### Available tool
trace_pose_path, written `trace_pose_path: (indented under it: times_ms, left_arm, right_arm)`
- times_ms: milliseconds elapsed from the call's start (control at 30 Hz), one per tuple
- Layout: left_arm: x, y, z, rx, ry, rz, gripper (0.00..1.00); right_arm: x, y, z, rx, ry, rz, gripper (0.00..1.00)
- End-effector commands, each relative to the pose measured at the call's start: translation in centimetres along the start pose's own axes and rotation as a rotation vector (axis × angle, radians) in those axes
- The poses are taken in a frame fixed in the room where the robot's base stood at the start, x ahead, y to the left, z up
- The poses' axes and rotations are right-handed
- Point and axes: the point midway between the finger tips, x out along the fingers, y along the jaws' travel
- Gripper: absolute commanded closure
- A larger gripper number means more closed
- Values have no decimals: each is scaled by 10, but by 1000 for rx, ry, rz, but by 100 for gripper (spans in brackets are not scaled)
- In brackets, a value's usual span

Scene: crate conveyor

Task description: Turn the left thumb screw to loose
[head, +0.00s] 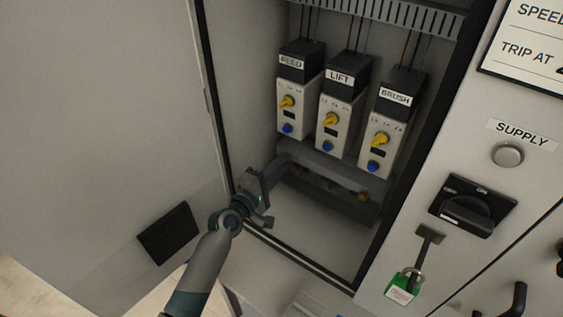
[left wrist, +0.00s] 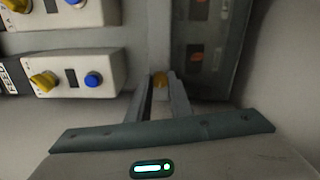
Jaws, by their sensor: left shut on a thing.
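The left thumb screw (left wrist: 160,81) is a small brass-coloured knob that shows in the left wrist view between my fingertips. My left gripper (head: 282,160) reaches into the open cabinet and is shut on this screw, at the left end of the dark cover (head: 330,165) under the row of modules. The gripper also shows in the left wrist view (left wrist: 160,92). In the head view the gripper hides the left screw. The right thumb screw (head: 362,197) is a brass spot at the cover's right end. How far the left screw is turned cannot be told. My right gripper is not in view.
Modules marked FEED (head: 300,75), LIFT (head: 340,105) and BRUSH (head: 390,125) stand just above the cover, with yellow knobs and blue buttons. The open cabinet door (head: 100,110) is at the left. A black switch (head: 473,207) and a green padlock (head: 403,287) are at the right.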

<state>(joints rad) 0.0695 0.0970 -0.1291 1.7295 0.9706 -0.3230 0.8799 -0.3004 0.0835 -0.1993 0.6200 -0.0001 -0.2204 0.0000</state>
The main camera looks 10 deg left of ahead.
Motion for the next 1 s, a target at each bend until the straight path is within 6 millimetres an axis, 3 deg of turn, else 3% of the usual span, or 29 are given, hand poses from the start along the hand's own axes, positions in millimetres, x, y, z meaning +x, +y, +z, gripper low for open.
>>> trace_pose_path:
  times_ms: [1000]
  left_arm:
    - [0, 3, -1, -965, 2, 0, 100]
  right_arm:
    - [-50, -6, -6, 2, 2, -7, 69]
